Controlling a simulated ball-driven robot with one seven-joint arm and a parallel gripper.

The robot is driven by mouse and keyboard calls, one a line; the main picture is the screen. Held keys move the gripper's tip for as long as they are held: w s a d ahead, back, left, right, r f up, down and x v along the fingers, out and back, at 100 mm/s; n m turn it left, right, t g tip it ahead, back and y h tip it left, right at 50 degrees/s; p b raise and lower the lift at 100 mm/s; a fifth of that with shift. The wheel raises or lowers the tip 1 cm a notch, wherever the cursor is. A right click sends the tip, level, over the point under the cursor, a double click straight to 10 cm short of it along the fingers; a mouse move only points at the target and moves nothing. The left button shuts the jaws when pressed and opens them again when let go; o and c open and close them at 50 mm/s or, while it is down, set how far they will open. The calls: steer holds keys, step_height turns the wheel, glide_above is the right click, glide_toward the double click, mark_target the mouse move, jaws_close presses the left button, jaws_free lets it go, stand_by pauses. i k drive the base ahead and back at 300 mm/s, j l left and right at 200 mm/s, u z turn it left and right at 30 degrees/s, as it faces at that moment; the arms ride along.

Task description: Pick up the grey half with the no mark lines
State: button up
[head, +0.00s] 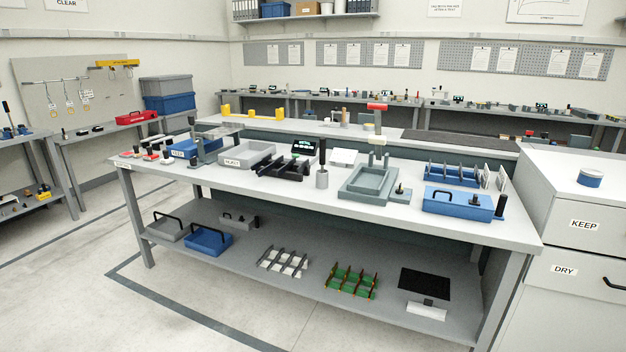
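I cannot pick out the grey half for certain; marks are too small to see from here. Grey things on the bench (310,208) in the head view include a labelled open tray (230,162) left of the middle and a larger grey-green tray (346,191) right of the middle. A small grey block with a dark knob (399,196) sits beside the larger tray. A grey cylinder with a black top (322,179) stands between the two trays. My gripper is not in view.
Blue boxes stand on the bench at left (182,149) and right (456,205). The lower shelf (310,250) holds handled trays, white racks, green racks (350,283) and a dark panel (425,283). A drawer cabinet (580,240) stands at right. The floor at front left is clear.

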mark_target(303, 168)
steer(key=i+l+u, duration=0.1)
steer(key=i+u, duration=0.15)
steer(key=i, duration=0.3)
steer(key=i+l+u, duration=0.2)
steer(key=i, duration=0.3)
steer(key=i+l+u, duration=0.25)
steer(key=i, duration=0.3)
